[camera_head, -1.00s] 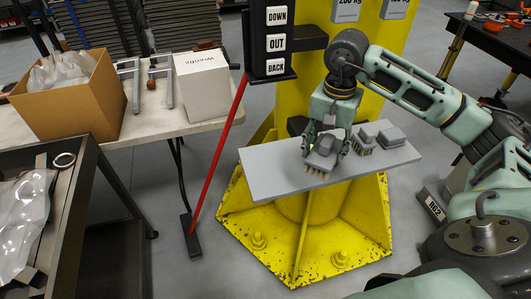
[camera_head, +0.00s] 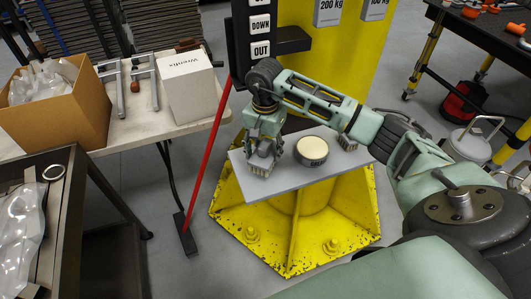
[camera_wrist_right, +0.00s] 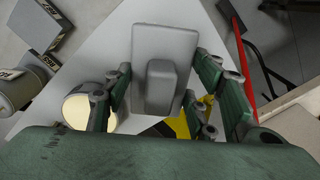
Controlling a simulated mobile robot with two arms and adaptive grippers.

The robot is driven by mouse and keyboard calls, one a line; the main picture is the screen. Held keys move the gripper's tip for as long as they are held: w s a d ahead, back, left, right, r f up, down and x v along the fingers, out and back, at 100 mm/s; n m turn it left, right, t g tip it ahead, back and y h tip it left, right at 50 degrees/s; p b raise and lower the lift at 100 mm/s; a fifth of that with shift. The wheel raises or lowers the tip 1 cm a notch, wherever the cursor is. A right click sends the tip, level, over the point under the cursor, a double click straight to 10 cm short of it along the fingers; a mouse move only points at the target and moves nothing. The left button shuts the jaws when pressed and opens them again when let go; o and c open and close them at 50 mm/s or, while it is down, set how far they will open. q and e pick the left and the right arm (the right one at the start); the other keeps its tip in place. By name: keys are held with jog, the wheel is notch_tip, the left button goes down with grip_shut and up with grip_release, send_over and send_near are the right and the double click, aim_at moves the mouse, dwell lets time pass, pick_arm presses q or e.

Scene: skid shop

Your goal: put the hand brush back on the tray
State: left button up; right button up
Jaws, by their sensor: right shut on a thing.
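The hand brush (camera_head: 260,164) has a grey block with a raised grip and pale bristles below. My right gripper (camera_head: 263,150) is shut on it, over the left end of the grey tray (camera_head: 296,180). I cannot tell whether the bristles touch the tray. In the right wrist view the brush (camera_wrist_right: 165,40) lies between the fingers, with the pale tray (camera_wrist_right: 105,50) behind it. My left gripper is not in view.
A round tin with a cream top (camera_head: 311,149) stands on the tray, right of the held brush. Another brush (camera_head: 348,142) is partly hidden by my arm. A yellow column base (camera_head: 335,222) is under the tray. A red-handled tool (camera_head: 203,150) stands to the left.

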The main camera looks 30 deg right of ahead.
aim_at(266, 156)
notch_tip(266, 156, down, 2)
jog(key=shift+s+f+p, duration=0.1)
jog(key=shift+f+p, duration=0.1)
jog(key=shift+p, duration=0.3)
jog(key=shift+f, duration=0.45)
jog(key=shift+f, duration=0.1)
jog(key=o, duration=1.1)
